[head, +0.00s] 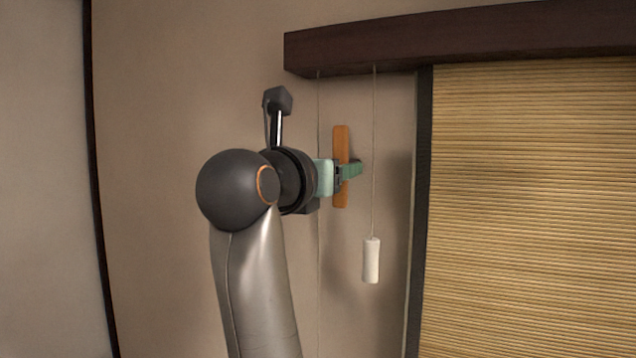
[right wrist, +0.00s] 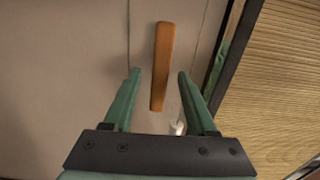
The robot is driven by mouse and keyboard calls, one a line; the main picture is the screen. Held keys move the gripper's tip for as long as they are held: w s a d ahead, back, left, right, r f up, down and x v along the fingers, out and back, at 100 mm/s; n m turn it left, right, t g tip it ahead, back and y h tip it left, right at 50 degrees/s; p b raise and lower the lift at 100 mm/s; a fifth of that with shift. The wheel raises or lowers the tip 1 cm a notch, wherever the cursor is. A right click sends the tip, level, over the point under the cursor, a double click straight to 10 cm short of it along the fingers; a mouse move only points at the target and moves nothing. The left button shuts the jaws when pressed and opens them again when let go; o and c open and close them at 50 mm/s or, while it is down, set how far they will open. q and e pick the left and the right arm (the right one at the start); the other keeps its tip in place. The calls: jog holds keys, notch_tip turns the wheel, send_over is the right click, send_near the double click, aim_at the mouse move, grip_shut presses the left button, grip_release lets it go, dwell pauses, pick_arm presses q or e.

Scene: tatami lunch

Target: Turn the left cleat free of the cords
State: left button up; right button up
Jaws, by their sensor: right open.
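The left cleat is an orange-brown wooden bar (head: 341,142) standing upright against the wall; it also shows in the right wrist view (right wrist: 161,62). One thin cord (head: 318,100) hangs to its left and passes behind my gripper. Another cord (head: 374,150) hangs to its right and ends in a white cylindrical pull (head: 371,260). My right gripper (head: 352,171) has green fingers and is at the cleat's middle in the head view. In the right wrist view it (right wrist: 159,74) is open, one finger on each side of the cleat, with visible gaps. My left gripper is not in view.
A dark wooden header (head: 460,38) runs above, with the cords coming from under it. A woven bamboo blind (head: 530,200) in a dark frame (head: 420,200) lies to the right. The wall (head: 170,120) left of the arm is bare.

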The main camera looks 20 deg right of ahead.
jog(key=v, duration=0.6)
jog(key=shift+s+a+b, duration=0.2)
jog(key=shift+b, duration=0.25)
